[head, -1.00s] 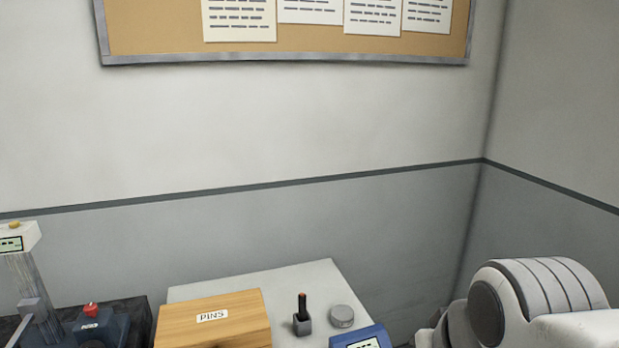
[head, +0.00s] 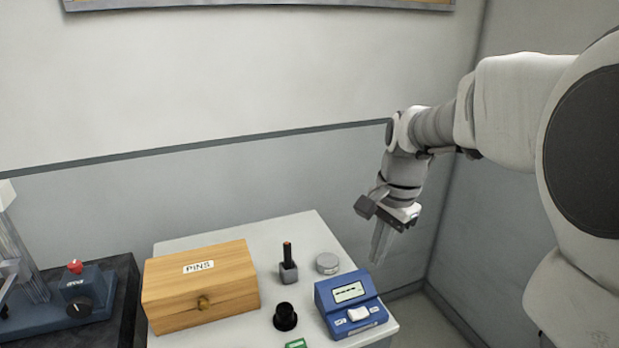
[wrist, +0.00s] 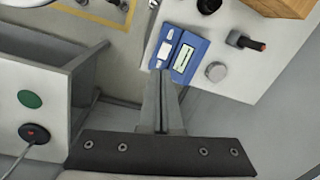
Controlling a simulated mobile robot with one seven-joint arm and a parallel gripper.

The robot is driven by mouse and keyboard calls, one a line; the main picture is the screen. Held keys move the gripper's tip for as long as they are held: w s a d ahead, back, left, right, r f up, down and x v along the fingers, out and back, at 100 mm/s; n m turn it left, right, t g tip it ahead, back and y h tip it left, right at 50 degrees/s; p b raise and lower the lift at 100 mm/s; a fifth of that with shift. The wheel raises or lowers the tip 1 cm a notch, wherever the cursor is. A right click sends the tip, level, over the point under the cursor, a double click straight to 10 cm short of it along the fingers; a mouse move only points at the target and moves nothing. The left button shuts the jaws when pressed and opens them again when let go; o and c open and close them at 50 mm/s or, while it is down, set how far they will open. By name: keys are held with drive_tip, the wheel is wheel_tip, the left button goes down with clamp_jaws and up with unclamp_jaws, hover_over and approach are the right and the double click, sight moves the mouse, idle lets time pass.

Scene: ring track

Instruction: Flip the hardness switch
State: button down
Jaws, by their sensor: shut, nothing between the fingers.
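A blue device (head: 326,299) with a small display (head: 349,292) and a white switch-like part (head: 358,314) stands at the right front of the light grey table top. Its small label is too small to read, so I cannot tell for sure that this is the hardness switch. The blue device also shows in the wrist view (wrist: 196,65), just past the fingertips. My gripper (head: 378,258) is shut and empty, pointing down, above and behind the device's right side in the head view.
A wooden PINS box (head: 200,287), a dark holder with a stick (head: 288,270), a round grey tin (head: 327,263) and a black knob (head: 285,317) share the table (head: 285,235). A blue machine with a red knob (head: 75,267) stands left. A grey cabinet (wrist: 45,75) shows in the wrist view.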

drive_tip(key=w+f+m+g, duration=0.1)
drive_tip(key=w+f+m, duration=0.2)
drive_tip(key=w+f, duration=0.1)
drive_tip(key=b, duration=0.2)
approach(355, 314)
drive_tip(key=shift+y, duration=0.4)
wheel_tip(355, 314, down, 7)
drive_tip(key=shift+s+a+r, duration=0.1)
drive_tip(key=shift+a, duration=0.1)
